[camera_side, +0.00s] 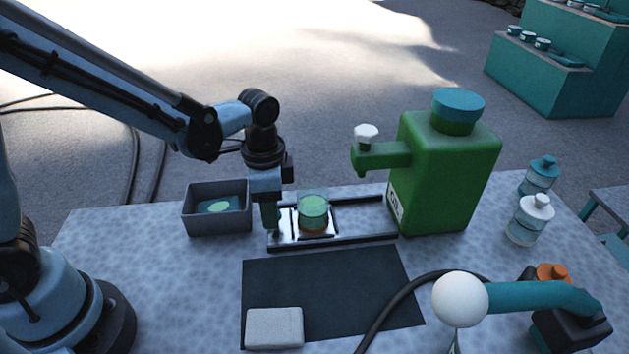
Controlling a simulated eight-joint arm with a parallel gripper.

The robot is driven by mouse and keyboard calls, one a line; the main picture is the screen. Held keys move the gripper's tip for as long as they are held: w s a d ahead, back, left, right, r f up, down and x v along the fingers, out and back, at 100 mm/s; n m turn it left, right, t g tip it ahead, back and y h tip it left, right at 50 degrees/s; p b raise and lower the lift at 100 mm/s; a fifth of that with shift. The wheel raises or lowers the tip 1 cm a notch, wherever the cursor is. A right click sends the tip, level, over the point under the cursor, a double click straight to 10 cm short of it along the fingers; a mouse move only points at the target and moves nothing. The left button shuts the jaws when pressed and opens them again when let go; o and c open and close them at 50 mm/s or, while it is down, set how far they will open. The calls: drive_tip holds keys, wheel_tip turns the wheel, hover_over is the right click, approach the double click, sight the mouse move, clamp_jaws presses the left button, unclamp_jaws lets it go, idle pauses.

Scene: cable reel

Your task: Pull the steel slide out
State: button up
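The steel slide (327,216) sits in a dark-edged metal track (350,238) that runs left from the foot of a green oil container (445,165). A clear cup (313,211) with green content stands on the slide, upright, left of the container's spout (375,157). My gripper (271,228) points down at the left end of the track, close to the slide's left end. Its fingers overlap from this side, so I cannot tell whether they are open or shut, or whether they touch the slide. The slide's left end is partly hidden behind them.
A grey open box (217,210) stands just left of my gripper. A dark mat (330,293) with a pale block (274,327) lies in front. A white ball (460,299), a black hose (385,316) and bottles (529,219) are at the right.

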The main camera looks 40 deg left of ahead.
drive_tip(key=shift+o, duration=0.6)
drive_tip(key=shift+w+d, duration=0.1)
drive_tip(key=shift+r, duration=0.2)
wheel_tip(320, 180, up, 12)
drive_tip(key=shift+f, duration=0.15)
drive_tip(key=s+a+f+n+t, duration=0.1)
drive_tip(key=s+a+n+t, duration=0.4)
drive_tip(key=a+n+t, duration=0.2)
drive_tip(key=shift+s+a+f+n, duration=0.3)
drive_tip(key=shift+a+n, duration=0.05)
drive_tip(key=shift+n, duration=0.65)
idle(0.9)
